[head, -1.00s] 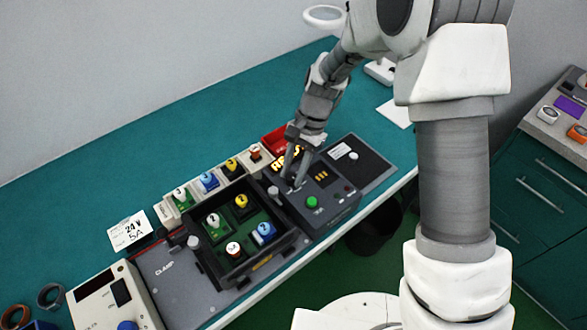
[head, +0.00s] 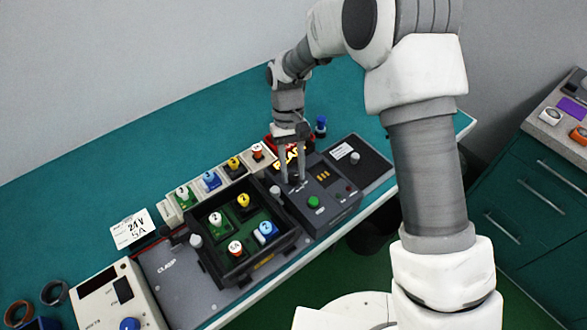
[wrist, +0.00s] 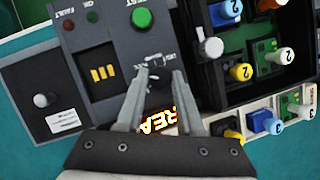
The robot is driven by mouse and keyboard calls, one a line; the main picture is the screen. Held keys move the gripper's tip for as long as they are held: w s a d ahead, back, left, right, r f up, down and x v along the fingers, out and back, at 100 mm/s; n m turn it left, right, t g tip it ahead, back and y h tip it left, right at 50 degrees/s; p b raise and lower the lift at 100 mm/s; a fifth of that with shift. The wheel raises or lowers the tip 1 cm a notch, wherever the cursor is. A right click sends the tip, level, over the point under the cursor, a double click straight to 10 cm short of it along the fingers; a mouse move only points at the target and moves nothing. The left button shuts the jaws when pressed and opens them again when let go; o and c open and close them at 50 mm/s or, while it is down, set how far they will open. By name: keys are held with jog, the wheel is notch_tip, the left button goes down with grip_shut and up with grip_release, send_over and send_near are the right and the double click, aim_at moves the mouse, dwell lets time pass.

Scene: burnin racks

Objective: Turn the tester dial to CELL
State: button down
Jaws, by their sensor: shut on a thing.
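The tester (head: 325,208) is a dark box on the bench with a green button (head: 313,202), amber display bars and indicator lamps. Its dial (wrist: 158,78) is a black knob below the green button in the wrist view, with small white lettering around it that I cannot read. My gripper (wrist: 158,80) points down at the tester panel with its two fingers closed on the dial. In the head view my gripper (head: 291,178) hides most of the dial. I cannot tell which mark the dial points to.
A dark tray (head: 215,268) with several numbered modules stands left of the tester. A row of modules and a red bin (head: 275,142) lie behind. A dark plate with a grey knob (head: 355,158) is on the right. The bench's far side is mostly clear.

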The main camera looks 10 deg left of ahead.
jog(key=shift+a+n+h, duration=0.1)
jog(key=shift+n+h, duration=0.3)
jog(key=shift+n, duration=0.9)
jog(key=shift+n+t, duration=0.3)
jog(key=c, duration=0.5)
grip_release()
jog(key=shift+c, duration=0.2)
jog(key=v, duration=1.7)
jog(key=shift+r, duration=0.25)
jog(key=shift+a, duration=0.1)
